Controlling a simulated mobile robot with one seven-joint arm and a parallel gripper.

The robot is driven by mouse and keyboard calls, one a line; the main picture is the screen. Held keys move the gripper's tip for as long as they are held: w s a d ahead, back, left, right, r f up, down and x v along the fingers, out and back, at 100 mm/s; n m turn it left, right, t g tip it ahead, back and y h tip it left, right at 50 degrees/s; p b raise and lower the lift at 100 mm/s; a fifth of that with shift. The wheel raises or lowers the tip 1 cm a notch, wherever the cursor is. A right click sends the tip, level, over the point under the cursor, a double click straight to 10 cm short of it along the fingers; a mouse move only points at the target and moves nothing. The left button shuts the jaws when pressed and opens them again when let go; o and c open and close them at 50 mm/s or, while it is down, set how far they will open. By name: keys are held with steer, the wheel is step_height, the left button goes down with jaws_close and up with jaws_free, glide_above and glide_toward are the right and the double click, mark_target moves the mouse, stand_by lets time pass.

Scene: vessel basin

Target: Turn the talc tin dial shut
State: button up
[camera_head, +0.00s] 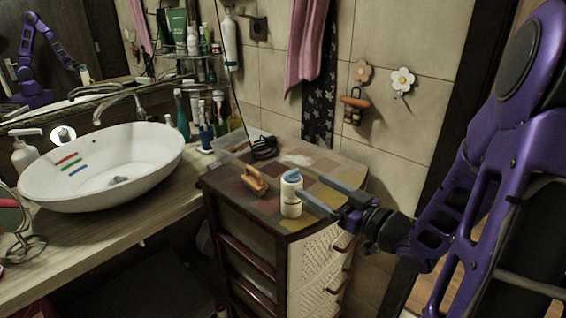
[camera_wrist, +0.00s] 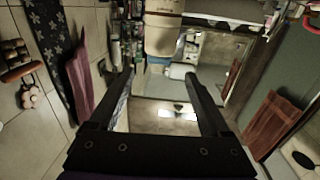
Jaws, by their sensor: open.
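The talc tin (camera_head: 291,198) is a cream-white cylinder with a blue dial (camera_head: 292,175) on top. It stands upright near the front edge of the cabinet top. My gripper (camera_head: 312,186) is open, just right of the tin at about the height of its upper part. In the wrist view the cream tin body (camera_wrist: 163,33) shows at the top, with its bluish dial (camera_wrist: 159,60) below it, inverted. It lies beyond the two fingertips (camera_wrist: 159,74) and roughly between them. I see nothing held. The dial's exact setting is too small to tell.
A wooden-handled brush (camera_head: 254,181) lies left of the tin on the patchwork cabinet top (camera_head: 262,206). A black coiled item (camera_head: 264,148) and a clear tray (camera_head: 238,143) are behind. The white basin (camera_head: 105,165) stands at the left. Tiled wall is behind.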

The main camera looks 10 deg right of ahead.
mark_target(291, 173)
steer(key=x, duration=1.1)
steer(key=shift+w, duration=0.2)
jaws_close()
